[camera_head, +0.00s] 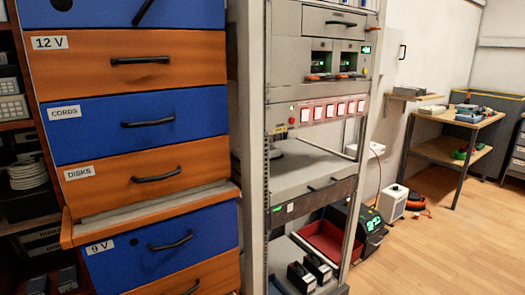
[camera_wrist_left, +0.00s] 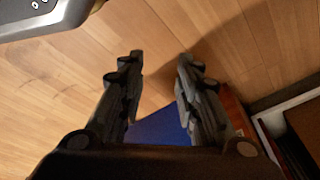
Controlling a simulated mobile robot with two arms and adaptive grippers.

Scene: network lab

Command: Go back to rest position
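My left gripper (camera_wrist_left: 158,85) shows in the left wrist view with its two dark fingers apart. Nothing is held between them. Wooden floor lies beyond the fingertips, and a blue surface (camera_wrist_left: 160,128) shows between the fingers, nearer the palm. Neither of my grippers shows in the head view, so my right gripper is out of sight. The task names no object.
A drawer cabinet (camera_head: 146,109) with blue and orange drawers stands at the left, all its visible drawers seemingly shut. Beside it is an equipment rack (camera_head: 318,170). A side table (camera_head: 455,117) stands at the back right. The wooden floor (camera_head: 455,250) at the right is clear.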

